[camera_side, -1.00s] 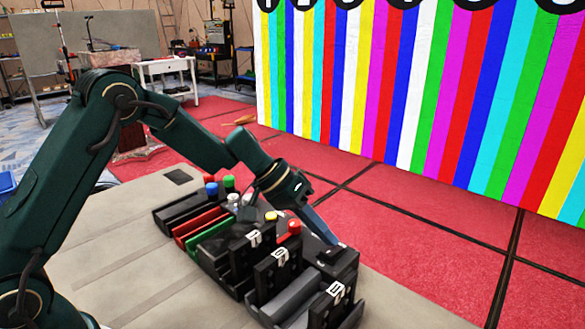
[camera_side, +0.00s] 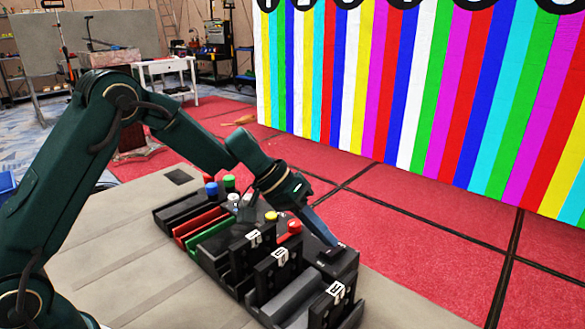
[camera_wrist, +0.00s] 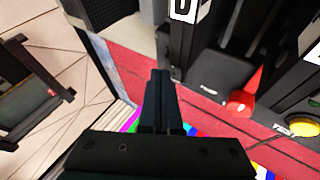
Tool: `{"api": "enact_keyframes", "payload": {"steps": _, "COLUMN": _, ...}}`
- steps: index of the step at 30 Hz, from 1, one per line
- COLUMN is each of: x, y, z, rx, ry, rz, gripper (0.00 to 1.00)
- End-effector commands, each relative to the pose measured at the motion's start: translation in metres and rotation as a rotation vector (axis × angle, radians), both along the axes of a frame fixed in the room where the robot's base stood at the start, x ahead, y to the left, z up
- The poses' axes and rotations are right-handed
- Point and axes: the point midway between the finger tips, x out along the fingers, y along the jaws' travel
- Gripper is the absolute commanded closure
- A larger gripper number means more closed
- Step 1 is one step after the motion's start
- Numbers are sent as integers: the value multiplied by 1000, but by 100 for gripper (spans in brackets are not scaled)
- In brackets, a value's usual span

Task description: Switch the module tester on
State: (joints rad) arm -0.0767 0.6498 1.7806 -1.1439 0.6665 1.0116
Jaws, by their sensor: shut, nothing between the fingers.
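The module tester appears to be the black box (camera_side: 338,266) at the right end of the row of black units in the side view. A small dark switch (camera_side: 331,252) sits on its top face. My gripper (camera_side: 334,243) is shut and empty, and its fingertips are at or just above this switch. I cannot tell whether they touch it or which way the switch is set. In the wrist view my shut fingers (camera_wrist: 161,74) point up the picture, and the switch cannot be made out.
A red button (camera_side: 294,227) and a yellow button (camera_side: 271,216) stand left of the tester. Blue (camera_side: 211,188) and green (camera_side: 229,182) buttons are farther back. Upright black numbered modules (camera_side: 279,270) stand in front. A colour-striped video wall (camera_side: 420,90) rises behind the red floor.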

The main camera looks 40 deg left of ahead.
Motion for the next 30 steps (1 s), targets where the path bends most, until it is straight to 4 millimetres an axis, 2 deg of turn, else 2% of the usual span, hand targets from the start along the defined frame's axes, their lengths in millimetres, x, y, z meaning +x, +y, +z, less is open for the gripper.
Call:
{"api": "enact_keyframes", "payload": {"steps": 6, "x": -1, "y": 0, "z": -7, "rx": 1, "ry": 1, "rz": 1, "gripper": 100}}
{"api": "enact_keyframes", "payload": {"steps": 30, "x": -2, "y": 0, "z": -11, "rx": -1, "ry": 1, "rz": 0, "gripper": 100}}
